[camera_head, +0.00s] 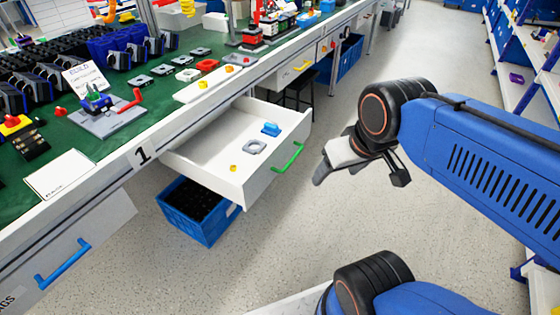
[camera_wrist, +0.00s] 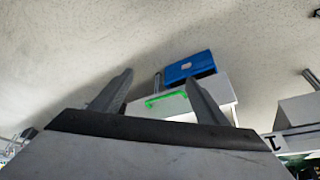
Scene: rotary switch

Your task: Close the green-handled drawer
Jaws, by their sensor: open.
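The white drawer (camera_head: 222,160) with the green handle (camera_head: 289,157) stands pulled out under the workbench in the head view. A grey part (camera_head: 254,147), a blue part (camera_head: 271,129) and a small yellow part (camera_head: 232,168) lie in it. My gripper (camera_head: 318,172) is to the right of the drawer front, apart from the handle. In the wrist view, my open gripper (camera_wrist: 155,90) has its two fingers spread, with the green handle (camera_wrist: 166,98) and the white drawer front (camera_wrist: 172,107) showing between and beyond them. Nothing is between the jaws.
A blue crate (camera_head: 200,212) stands on the floor below the drawer and also shows in the wrist view (camera_wrist: 190,67). A blue-handled drawer (camera_head: 65,262) is at lower left, a yellow-handled drawer (camera_head: 300,66) farther back.

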